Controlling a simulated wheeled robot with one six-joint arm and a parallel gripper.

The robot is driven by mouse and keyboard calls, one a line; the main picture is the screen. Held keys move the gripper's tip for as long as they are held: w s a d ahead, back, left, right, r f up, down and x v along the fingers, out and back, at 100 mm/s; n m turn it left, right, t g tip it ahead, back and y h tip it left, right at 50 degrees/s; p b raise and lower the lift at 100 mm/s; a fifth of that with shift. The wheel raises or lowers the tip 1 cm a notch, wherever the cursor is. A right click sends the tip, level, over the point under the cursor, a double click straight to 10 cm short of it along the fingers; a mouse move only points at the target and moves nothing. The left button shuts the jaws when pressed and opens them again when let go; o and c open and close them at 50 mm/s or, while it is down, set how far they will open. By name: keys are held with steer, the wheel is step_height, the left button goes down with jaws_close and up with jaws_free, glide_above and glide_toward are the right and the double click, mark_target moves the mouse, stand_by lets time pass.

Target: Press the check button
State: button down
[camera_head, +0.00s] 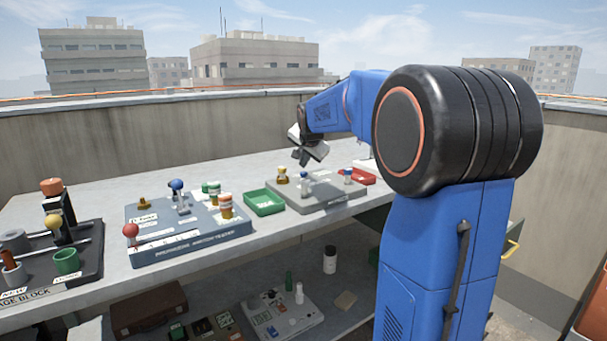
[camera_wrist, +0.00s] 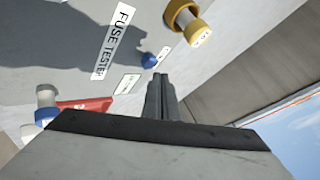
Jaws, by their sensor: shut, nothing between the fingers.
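The grey fuse tester panel (camera_head: 330,199) lies on the bench in the head view. In the wrist view, a small blue button (camera_wrist: 149,60) sits on it between two small white labels, whose words are too small to read surely. I take this as the check button; in the head view I cannot pick it out. My gripper (camera_head: 302,160) is above the panel, pointing down, with its fingers shut and empty. In the wrist view the fingertips (camera_wrist: 159,77) appear just beside and below the blue button. I cannot tell how much height separates them.
A yellow-capped fuse (camera_head: 282,175) and blue-topped pieces (camera_head: 348,175) stand on the panel. A green tray (camera_head: 264,203) is to its left and a red tray (camera_head: 362,177) at its right. A blue-grey trainer board (camera_head: 190,232) stands further left. The parapet wall (camera_head: 150,130) runs behind.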

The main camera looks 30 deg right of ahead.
mark_target(304, 174)
steer(key=shift+r, duration=0.1)
steer(key=shift+r, duration=2.45)
